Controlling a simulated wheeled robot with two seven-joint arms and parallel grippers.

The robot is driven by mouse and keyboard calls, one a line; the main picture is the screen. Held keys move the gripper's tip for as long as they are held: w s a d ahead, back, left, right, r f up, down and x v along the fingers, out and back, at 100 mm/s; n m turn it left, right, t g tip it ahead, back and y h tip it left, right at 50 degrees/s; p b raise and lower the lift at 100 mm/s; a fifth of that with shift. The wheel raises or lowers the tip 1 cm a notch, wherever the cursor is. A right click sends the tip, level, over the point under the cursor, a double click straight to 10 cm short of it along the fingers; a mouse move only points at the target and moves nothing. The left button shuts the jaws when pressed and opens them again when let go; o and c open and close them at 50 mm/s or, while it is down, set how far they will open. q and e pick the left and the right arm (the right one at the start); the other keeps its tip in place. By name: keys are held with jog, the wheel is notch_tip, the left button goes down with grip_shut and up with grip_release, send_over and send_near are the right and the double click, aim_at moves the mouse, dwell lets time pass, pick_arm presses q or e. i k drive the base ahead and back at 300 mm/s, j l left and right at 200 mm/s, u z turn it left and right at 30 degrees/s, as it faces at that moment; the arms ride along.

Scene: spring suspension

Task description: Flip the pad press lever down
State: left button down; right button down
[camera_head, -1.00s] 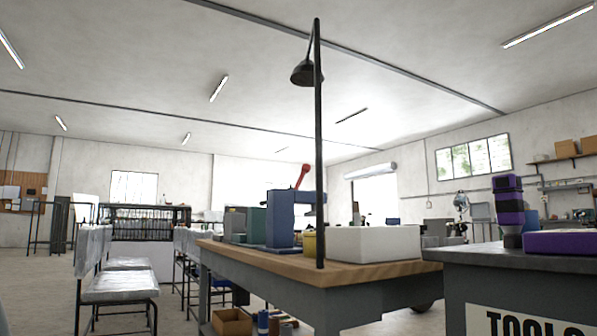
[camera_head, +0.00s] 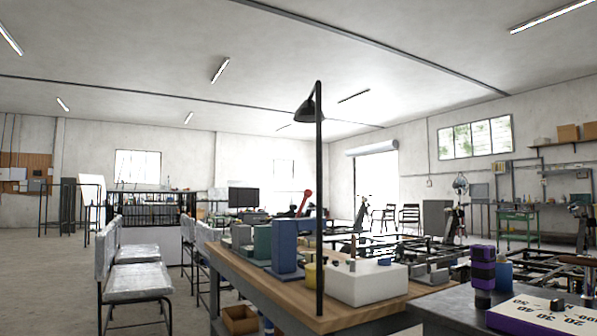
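A red lever (camera_head: 304,201) with a round end stands up at a tilt above the wooden-topped workbench (camera_head: 262,292), at the middle of the head view. It appears to belong to the pad press, a blue upright body (camera_head: 286,243) on the bench. The lever's lower end is hidden behind this body. Neither of my grippers is in view.
A black lamp post (camera_head: 319,200) rises at the bench's near edge, right of the lever. A white block (camera_head: 366,283) and a yellow cylinder (camera_head: 310,275) sit beside the press. A dark tool table (camera_head: 453,305) stands at right; wrapped chairs (camera_head: 140,278) at left.

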aim_at(307, 193)
jog(key=k, duration=0.1)
jog(key=i+j+z, duration=0.35)
jog(key=i, duration=0.3)
jog(key=i+j+z, duration=0.3)
jog(key=i+j, duration=0.25)
jog(key=j, duration=0.2)
jog(key=i+j+z, duration=0.35)
jog(key=i+j, duration=0.15)
jog(key=j, duration=0.25)
